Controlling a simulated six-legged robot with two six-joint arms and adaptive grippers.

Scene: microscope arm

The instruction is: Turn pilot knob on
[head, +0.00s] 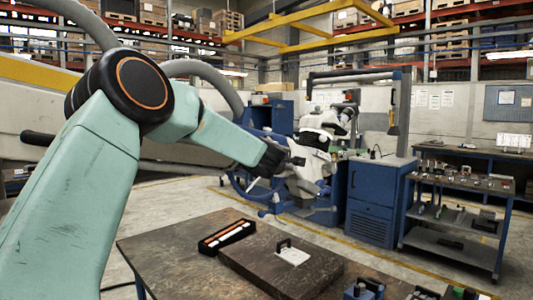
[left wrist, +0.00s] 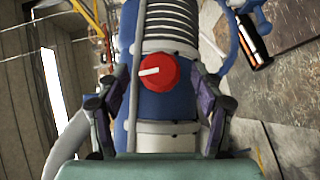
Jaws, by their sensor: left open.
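The pilot knob (left wrist: 158,73) is a round red knob with a white pointer bar, mounted on a blue cylindrical body (left wrist: 170,106). In the left wrist view its pointer lies nearly level across the picture. My left gripper (left wrist: 156,82) is open, one finger on each side of the knob, with visible gaps to it; I cannot tell the depth left to the knob. In the head view my left gripper (head: 295,161) reaches toward the blue and white machine (head: 312,155), and the knob cannot be made out there. My right gripper is not in view.
A dark workbench (head: 170,243) in front holds a black tray with orange and white sticks (head: 228,236) and a raised dark plate (head: 262,262) with a white handled block. A blue cabinet (head: 372,200) and a tool cart (head: 455,215) stand to the right.

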